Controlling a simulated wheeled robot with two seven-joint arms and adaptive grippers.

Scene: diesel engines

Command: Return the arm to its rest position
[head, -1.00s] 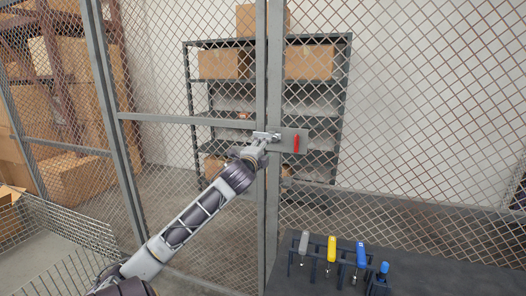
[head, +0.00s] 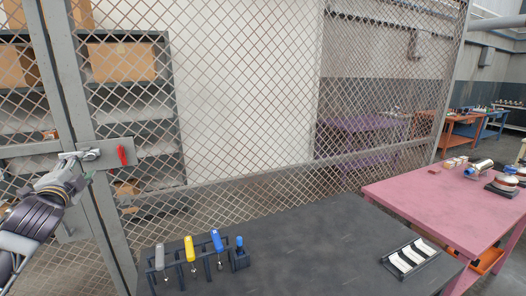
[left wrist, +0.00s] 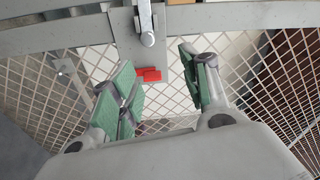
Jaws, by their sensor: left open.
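My left arm comes in from the left in the head view, with its gripper (head: 73,178) close to the gate's latch. In the left wrist view the two green-padded fingers (left wrist: 165,90) are apart, with nothing between the pads. The latch has a grey plate (head: 108,146), a metal lever (head: 84,155) and a red handle (head: 122,156). The left wrist view shows the lever (left wrist: 147,25) and red handle (left wrist: 148,75) ahead of the fingers. I cannot tell whether a finger touches the lever. My right gripper is in neither view.
The wire mesh fence (head: 245,100) stands behind the latch. Below is a dark bench (head: 310,245) with a rack of screwdrivers (head: 190,262) and a small tray (head: 410,258) of white pieces. A pink table (head: 440,195) stands at the right. The bench's middle is clear.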

